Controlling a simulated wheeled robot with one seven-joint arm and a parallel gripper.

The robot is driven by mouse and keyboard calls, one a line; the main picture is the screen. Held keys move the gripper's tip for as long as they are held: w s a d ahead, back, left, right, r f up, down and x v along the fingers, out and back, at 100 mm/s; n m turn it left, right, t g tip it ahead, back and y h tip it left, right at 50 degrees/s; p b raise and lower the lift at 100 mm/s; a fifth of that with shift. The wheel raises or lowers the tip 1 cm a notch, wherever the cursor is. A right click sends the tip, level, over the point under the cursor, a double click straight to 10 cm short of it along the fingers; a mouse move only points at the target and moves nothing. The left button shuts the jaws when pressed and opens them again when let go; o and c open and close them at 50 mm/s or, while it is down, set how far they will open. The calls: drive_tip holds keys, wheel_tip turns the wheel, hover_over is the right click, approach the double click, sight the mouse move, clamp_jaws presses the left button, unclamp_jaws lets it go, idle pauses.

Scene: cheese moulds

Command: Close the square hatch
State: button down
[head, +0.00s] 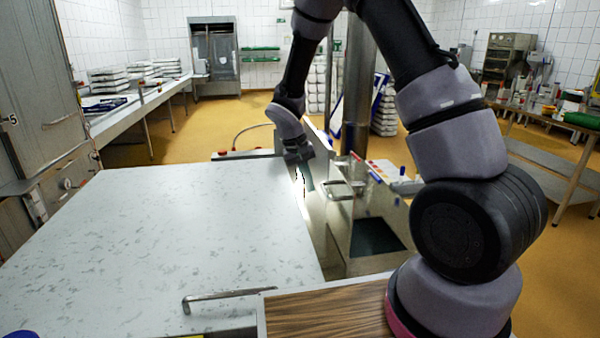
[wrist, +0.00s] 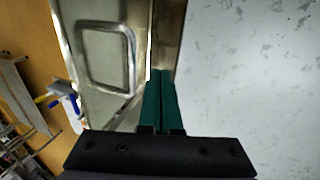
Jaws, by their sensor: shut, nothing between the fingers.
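A dark square opening (head: 376,237) shows in the steel top right of the white speckled surface in the head view. I cannot clearly tell the hatch's lid from the steel around it. A rounded square metal frame or loop (wrist: 78,55) stands out on a steel face in the wrist view; whether it belongs to the hatch is unclear. My gripper (head: 307,183) points down at the right edge of the white surface, left of and beyond the opening. Its green fingers (wrist: 160,75) are together and empty, over the narrow strip between steel and white surface. Contact cannot be told.
The broad white surface (head: 160,225) fills the left and is bare except for a metal handle (head: 225,296) at its near edge. A wood-grained top (head: 325,312) is in front. Small blue and red items (head: 378,170) lie beyond the opening. A cluttered table (head: 560,150) stands right.

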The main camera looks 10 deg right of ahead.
drive_tip(key=shift+d+f, duration=0.25)
drive_tip(key=shift+d, duration=0.95)
drive_tip(key=shift+d, duration=0.15)
drive_tip(key=d+f+y, duration=0.2)
drive_tip(key=d+y, duration=0.8)
drive_tip(key=d, duration=0.8)
drive_tip(key=d+f+y, duration=0.6)
drive_tip(key=d+f, duration=0.4)
drive_tip(key=f, duration=0.2)
drive_tip(key=shift+f+y, duration=0.2)
drive_tip(key=shift+y, duration=0.2)
